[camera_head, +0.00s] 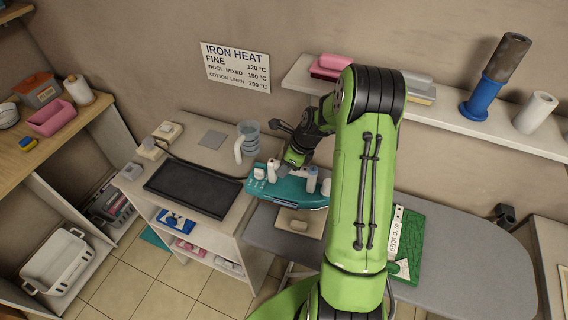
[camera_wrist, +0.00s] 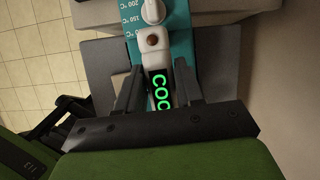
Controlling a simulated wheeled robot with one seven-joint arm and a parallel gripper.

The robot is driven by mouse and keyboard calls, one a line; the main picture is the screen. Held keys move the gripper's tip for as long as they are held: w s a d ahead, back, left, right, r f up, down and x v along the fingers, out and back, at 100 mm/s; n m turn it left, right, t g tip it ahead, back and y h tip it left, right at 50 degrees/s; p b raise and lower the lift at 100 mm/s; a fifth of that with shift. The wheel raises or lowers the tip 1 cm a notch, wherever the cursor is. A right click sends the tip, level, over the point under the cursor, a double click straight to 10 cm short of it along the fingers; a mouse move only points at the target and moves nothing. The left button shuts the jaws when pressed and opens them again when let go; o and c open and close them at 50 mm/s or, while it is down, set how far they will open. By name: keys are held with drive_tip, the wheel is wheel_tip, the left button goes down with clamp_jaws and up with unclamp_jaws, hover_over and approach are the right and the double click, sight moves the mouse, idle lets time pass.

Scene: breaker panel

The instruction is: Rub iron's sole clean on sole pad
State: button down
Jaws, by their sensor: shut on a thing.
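The teal iron (camera_head: 300,194) has a white handle and knobs. It is at the left end of the ironing board, close to the counter edge; I cannot tell whether it touches anything below. My gripper (camera_head: 296,158) is shut on its handle. The iron's sole faces away and is hidden. A beige pad (camera_head: 298,222) lies just in front of the iron on the board; I cannot tell if it is the sole pad.
A black tray (camera_head: 195,188), a grey square (camera_head: 212,139) and a clear jug (camera_head: 248,135) are on the left counter. A shelf (camera_head: 450,122) runs behind.

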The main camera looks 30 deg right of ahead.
drive_tip(key=shift+s+d+f, duration=0.1)
drive_tip(key=shift+s+d, duration=1.65)
drive_tip(key=shift+s, duration=0.2)
drive_tip(key=shift+s+d, duration=1.75)
drive_tip(key=shift+s, duration=0.2)
drive_tip(key=shift+w+a, duration=0.1)
drive_tip(key=shift+w, duration=0.05)
drive_tip(key=shift+w+a+f+p, duration=0.1)
drive_tip(key=shift+w+a+p, duration=0.25)
drive_tip(key=shift+w+a, duration=1.75)
drive_tip(key=shift+w+d+r+p, duration=0.1)
drive_tip(key=shift+r+p, duration=0.75)
drive_tip(key=shift+r, duration=0.45)
drive_tip(key=shift+d+r+p, duration=0.1)
drive_tip(key=shift+r+p, duration=0.7)
drive_tip(key=shift+r, duration=0.45)
